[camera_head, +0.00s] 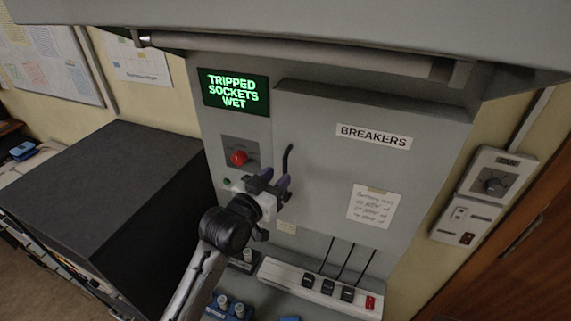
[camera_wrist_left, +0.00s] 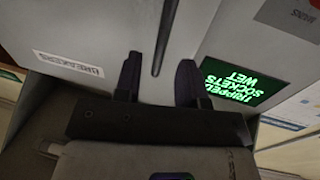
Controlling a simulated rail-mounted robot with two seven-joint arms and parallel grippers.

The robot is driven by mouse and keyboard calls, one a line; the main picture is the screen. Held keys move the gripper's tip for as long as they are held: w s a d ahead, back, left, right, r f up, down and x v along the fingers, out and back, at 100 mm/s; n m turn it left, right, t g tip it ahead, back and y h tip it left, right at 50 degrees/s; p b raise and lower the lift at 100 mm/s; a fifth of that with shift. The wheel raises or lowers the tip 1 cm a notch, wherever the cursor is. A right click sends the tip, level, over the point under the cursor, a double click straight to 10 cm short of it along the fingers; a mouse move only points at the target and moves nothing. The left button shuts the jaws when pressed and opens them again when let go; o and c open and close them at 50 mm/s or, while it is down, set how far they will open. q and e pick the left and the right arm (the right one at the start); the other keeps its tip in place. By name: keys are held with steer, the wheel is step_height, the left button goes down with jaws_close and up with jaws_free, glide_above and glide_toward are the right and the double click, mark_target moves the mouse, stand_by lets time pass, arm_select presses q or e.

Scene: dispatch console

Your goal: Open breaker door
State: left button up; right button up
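The breaker door (camera_head: 320,185) is a grey panel with a BREAKERS label (camera_head: 374,136) and looks closed. It also fills much of the left wrist view (camera_wrist_left: 100,30). Its handle (camera_head: 287,158) is a dark, thin upright bar near the door's left edge; the lower end is hidden behind my gripper. My left gripper (camera_head: 274,182) is at the lower part of the handle. In the left wrist view, its two fingers (camera_wrist_left: 159,78) are apart, with the handle (camera_wrist_left: 166,35) running between them and gaps seen on both sides. Whether either finger touches it is unclear. My right gripper is not visible.
A lit green display (camera_head: 234,91) and a red button (camera_head: 239,157) are left of the door. A white power strip (camera_head: 320,287) with plugs lies below. A dark cabinet (camera_head: 110,190) stands left; a dial box (camera_head: 494,180) is on the right wall. A grey bar (camera_head: 300,47) crosses above.

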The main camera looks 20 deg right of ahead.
mark_target(284, 171)
arm_select(q)
steer(key=shift+p+x, duration=0.35)
steer(key=shift+x, duration=1.85)
steer(key=shift+c, duration=0.4)
jaws_close()
